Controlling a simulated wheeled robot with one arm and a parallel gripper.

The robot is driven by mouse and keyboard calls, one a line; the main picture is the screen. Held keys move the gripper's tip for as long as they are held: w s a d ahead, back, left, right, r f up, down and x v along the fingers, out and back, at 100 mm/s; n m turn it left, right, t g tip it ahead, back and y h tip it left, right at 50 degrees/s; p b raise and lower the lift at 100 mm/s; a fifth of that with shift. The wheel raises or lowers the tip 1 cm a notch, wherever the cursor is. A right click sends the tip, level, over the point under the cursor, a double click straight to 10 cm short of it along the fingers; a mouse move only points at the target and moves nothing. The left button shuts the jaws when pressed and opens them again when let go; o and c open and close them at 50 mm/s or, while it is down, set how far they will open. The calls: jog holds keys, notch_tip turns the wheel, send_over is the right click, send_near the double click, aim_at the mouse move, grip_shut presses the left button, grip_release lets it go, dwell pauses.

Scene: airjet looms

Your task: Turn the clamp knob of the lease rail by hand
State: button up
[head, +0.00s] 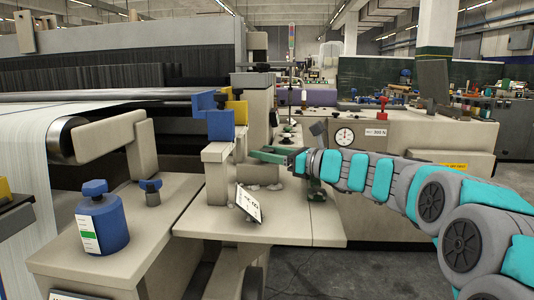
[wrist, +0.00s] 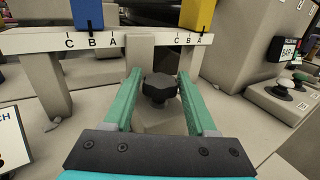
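The clamp knob (wrist: 159,88) is a black lobed knob in the middle of the wrist view, below a rail (wrist: 55,43) marked with the letters C, B, A. My gripper (wrist: 157,82) is open, with one green finger on each side of the knob and a visible gap on both sides. The knob is hidden in the head view, where my gripper (head: 272,156) reaches left toward the rail post. A blue block (wrist: 88,14) and a yellow block (wrist: 194,14) sit on the rail.
A blue canister (head: 103,222) stands on the beige table at the front left. A tilted label plate (head: 248,203) is below the rail. A beige console with a round gauge (head: 344,136) stands behind my arm. Black, white and green knobs (wrist: 283,84) are at the right in the wrist view.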

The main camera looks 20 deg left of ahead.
grip_shut()
